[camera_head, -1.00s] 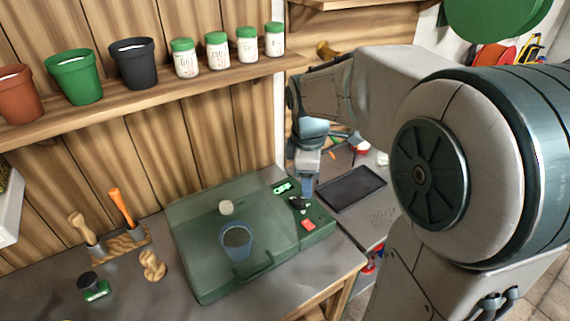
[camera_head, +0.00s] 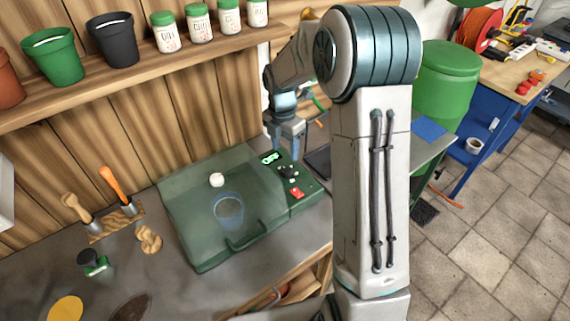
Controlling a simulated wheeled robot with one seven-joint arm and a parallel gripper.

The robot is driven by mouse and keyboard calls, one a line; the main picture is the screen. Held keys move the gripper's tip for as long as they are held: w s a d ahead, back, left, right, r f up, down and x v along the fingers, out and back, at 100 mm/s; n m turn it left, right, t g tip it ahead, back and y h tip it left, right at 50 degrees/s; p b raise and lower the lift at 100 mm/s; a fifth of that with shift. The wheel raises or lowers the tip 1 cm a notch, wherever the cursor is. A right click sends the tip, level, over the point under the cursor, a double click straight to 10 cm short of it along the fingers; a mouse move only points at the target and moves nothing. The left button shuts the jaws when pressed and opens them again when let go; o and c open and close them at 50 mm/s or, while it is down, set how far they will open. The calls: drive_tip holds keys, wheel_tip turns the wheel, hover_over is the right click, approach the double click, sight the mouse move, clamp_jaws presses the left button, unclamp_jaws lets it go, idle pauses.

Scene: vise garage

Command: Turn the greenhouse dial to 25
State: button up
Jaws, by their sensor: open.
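The number on the display is too small to read. My gripper (camera_head: 283,151) is open and empty, pointing down just above the panel's back part, near the display and dial.
A shelf above holds pots and several green-lidded jars (camera_head: 198,24). Hand tools in a wooden holder (camera_head: 118,222), a twisted tan object (camera_head: 148,239) and a green-based stamp-like item (camera_head: 97,266) lie left of the greenhouse. A dark tray (camera_head: 318,160) lies behind my arm.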

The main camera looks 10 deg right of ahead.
sight(286, 169)
drive_tip(key=f, duration=0.4)
drive_tip(key=f+p, duration=0.1)
drive_tip(key=f, duration=0.2)
drive_tip(key=shift+s+d+f, duration=0.1)
drive_tip(key=shift+s+f, duration=0.1)
drive_tip(key=shift+f, duration=0.2)
drive_tip(key=c, duration=1)
